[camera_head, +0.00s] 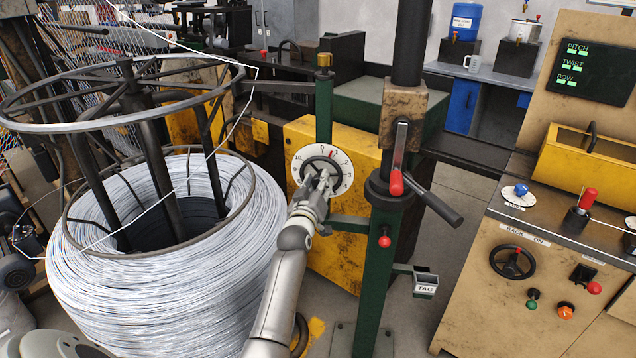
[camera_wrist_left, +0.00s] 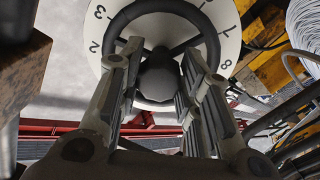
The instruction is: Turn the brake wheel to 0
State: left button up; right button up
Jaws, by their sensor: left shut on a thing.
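The brake wheel (camera_head: 318,161) is a small dark handwheel in front of a white numbered dial (camera_head: 298,168), on the green post beside the wire coil. A red mark shows near the top of the dial, between 0 and 1. My left gripper (camera_head: 323,183) reaches up to the wheel from below and covers its lower middle. In the left wrist view the two fingers (camera_wrist_left: 157,85) are shut on the wheel around its dark hub (camera_wrist_left: 159,72). The digits 2, 3, 7 and 8 show on the dial there; its top is cut off. My right gripper is not in view.
A large wire coil (camera_head: 160,275) stands close on the left. A red-tipped lever (camera_head: 397,170) and a black handle (camera_head: 437,205) are just right of the wheel. A yellow box (camera_head: 345,240) lies behind. A control desk (camera_head: 540,270) stands at the right.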

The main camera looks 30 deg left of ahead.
pick_arm(q)
jog(key=shift+d+f+n+p, duration=0.1)
jog(key=shift+f+n+p, duration=0.05)
jog(key=shift+n, duration=0.85)
jog(key=shift+f+n+p, duration=0.15)
jog(key=shift+n, duration=0.85)
jog(key=o, duration=0.8)
jog(key=shift+o, duration=1.3)
jog(key=shift+r, duration=0.15)
jog(key=v, duration=1.2)
